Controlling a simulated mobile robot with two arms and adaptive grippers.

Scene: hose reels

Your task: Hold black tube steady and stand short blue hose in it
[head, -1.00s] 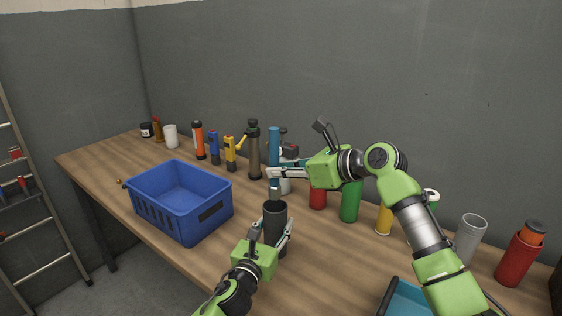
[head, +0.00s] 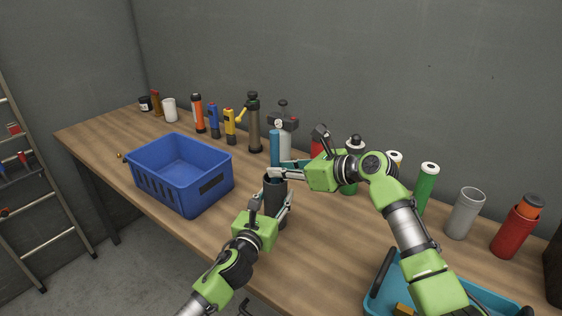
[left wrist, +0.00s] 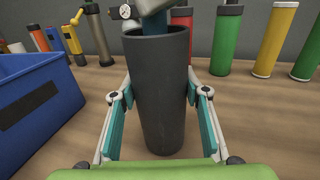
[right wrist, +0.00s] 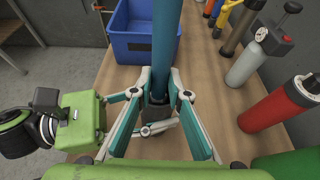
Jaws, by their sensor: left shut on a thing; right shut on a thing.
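The black tube (head: 275,205) stands upright on the bench; it fills the middle of the left wrist view (left wrist: 158,95). My left gripper (head: 272,208) is shut on its sides, one finger at each side. My right gripper (head: 273,171) is shut on the hose just above the rim.
A blue crate (head: 205,192) stands left of the tube. Behind are a grey bottle with a gauge (head: 283,120) and several coloured tubes. A teal tray (head: 376,287) is at the front right. Bare wood lies just right of the tube.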

